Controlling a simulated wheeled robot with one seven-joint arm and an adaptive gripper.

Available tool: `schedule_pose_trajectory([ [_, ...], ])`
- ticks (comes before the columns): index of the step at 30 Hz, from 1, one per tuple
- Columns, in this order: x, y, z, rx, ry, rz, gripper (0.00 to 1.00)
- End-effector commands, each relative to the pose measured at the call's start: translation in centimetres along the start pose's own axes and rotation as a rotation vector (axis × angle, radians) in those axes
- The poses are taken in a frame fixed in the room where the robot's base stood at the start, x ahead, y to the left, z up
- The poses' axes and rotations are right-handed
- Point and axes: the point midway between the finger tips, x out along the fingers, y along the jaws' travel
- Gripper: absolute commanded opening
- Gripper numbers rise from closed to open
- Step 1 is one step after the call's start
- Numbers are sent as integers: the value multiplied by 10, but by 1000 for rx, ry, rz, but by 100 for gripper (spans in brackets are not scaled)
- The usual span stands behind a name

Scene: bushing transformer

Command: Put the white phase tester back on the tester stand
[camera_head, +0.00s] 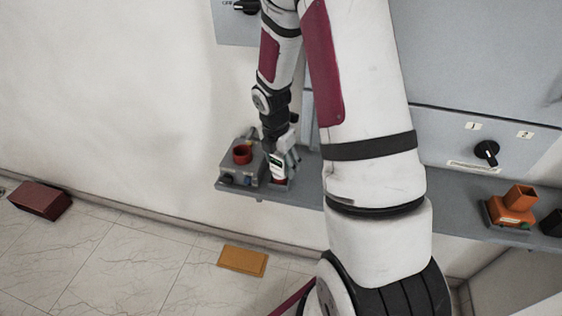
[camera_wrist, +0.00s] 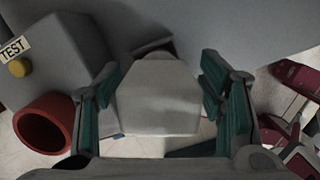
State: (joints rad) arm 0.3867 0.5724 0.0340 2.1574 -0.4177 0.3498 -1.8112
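The white phase tester (camera_wrist: 158,95) stands between the two green-padded fingers of my gripper (camera_wrist: 160,88) in the wrist view.
A grey box with a red ring (camera_head: 242,153) stands just left of my gripper; its TEST label (camera_wrist: 13,49) shows in the wrist view. The grey shelf (camera_head: 310,190) runs right to an orange device (camera_head: 512,205). A dark red box (camera_head: 40,200) and an orange block (camera_head: 243,260) lie on the floor.

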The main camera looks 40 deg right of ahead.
Motion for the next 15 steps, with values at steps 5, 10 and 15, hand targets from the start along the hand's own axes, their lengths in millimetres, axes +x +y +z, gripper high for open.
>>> schedule_pose_trajectory([
  [5, 0, 0, 0, 0, 0, 0, 63],
  [10, -7, 0, 1, 0, -1, 2, 63],
  [15, -34, 0, 2, 1, -3, 4, 63],
])
